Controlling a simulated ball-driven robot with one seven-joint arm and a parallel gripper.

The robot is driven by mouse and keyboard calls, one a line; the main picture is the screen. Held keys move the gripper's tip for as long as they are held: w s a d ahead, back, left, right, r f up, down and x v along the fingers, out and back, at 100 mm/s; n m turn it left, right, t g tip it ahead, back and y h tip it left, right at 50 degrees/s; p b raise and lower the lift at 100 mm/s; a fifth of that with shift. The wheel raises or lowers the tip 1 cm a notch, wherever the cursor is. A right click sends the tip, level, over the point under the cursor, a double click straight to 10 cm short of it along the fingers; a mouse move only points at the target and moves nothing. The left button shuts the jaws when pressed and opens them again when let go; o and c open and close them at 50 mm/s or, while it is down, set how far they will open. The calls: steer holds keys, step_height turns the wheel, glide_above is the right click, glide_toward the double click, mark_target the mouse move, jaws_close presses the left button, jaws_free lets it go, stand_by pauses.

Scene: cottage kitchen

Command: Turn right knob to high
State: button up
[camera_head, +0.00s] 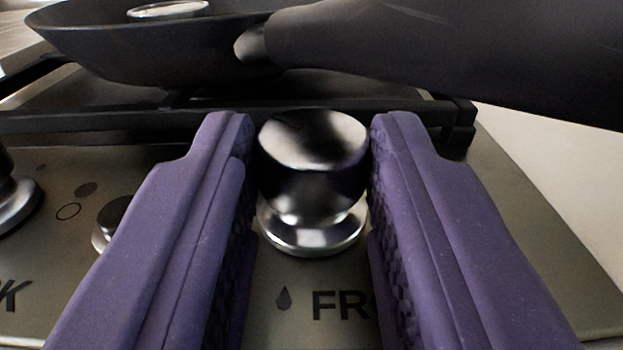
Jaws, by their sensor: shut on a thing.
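The right knob (312,150) is shiny dark metal on a bright round base, near the right front of the steel stove top (530,240). My gripper (312,135) has two purple ridged fingers, one on each side of the knob. It is shut on the knob, with the fingertips against its left and right sides. A drop symbol and the letters "FR" are printed in front of the knob; the finger hides the rest of the lettering. I cannot tell the knob's setting, since no pointer shows.
A black pan (150,50) sits on the dark grate (100,120) behind the knob, its thick handle (450,50) reaching right above the grate. A smaller knob (112,215) and a partly cut-off knob (15,200) are to the left. A pale counter (550,150) lies right.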

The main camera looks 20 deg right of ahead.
steer(key=o, duration=1)
steer(key=shift+o, duration=0.2)
steer(key=p+v, duration=0.1)
steer(key=v, duration=0.6)
steer(key=shift+s+a, duration=0.1)
steer(key=shift+s, duration=0.25)
